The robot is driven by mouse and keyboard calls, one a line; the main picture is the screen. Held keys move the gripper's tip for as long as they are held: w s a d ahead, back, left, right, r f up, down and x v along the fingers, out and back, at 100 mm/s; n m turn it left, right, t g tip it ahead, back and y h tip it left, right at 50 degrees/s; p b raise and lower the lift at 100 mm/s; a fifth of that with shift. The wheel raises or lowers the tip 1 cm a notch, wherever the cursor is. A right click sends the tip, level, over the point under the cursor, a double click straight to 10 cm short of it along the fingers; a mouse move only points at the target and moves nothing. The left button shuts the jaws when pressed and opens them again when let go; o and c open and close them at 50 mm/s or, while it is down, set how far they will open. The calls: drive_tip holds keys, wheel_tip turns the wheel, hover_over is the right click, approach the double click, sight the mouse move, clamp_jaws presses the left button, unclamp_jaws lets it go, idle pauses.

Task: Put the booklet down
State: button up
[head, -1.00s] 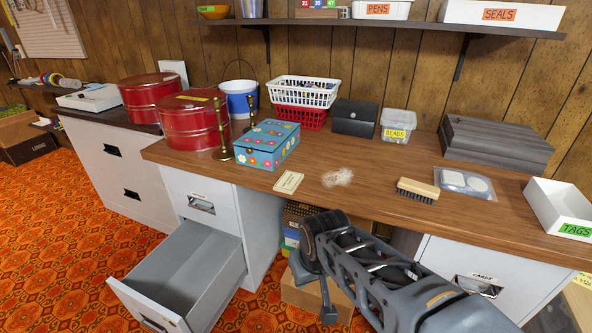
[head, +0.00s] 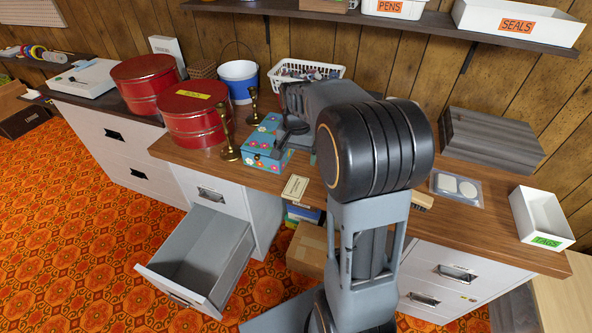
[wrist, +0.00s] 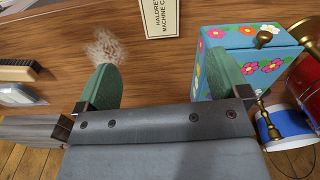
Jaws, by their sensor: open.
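The cream booklet (head: 295,188) lies flat on the wooden desk near its front edge, in front of the flowered blue box (head: 262,150). In the wrist view the booklet (wrist: 161,18) shows at the top edge, partly cut off, with printed text. My gripper (wrist: 155,82) is open, with its two green fingers apart and nothing between them. It is over the desk, with the booklet beyond its fingertips and apart from them. In the head view my arm hides most of the gripper and the middle of the desk.
The flowered box (wrist: 245,55) is close beside one finger. Brass candlesticks (head: 228,140) and red tins (head: 195,118) stand left. A pale powder patch (wrist: 103,47) and a brush (wrist: 18,70) lie on the desk. An open drawer (head: 200,262) juts out below.

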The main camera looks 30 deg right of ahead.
drive_tip(key=r, duration=0.1)
hover_over(298, 182)
drive_tip(key=shift+m, duration=0.4)
wheel_tip(298, 182, down, 8)
drive_tip(key=shift+d, duration=0.1)
drive_tip(key=shift+f, duration=2.85)
drive_tip(key=shift+c, duration=0.2)
drive_tip(key=c, duration=1)
drive_tip(key=shift+r, duration=0.15)
drive_tip(key=shift+c, duration=0.2)
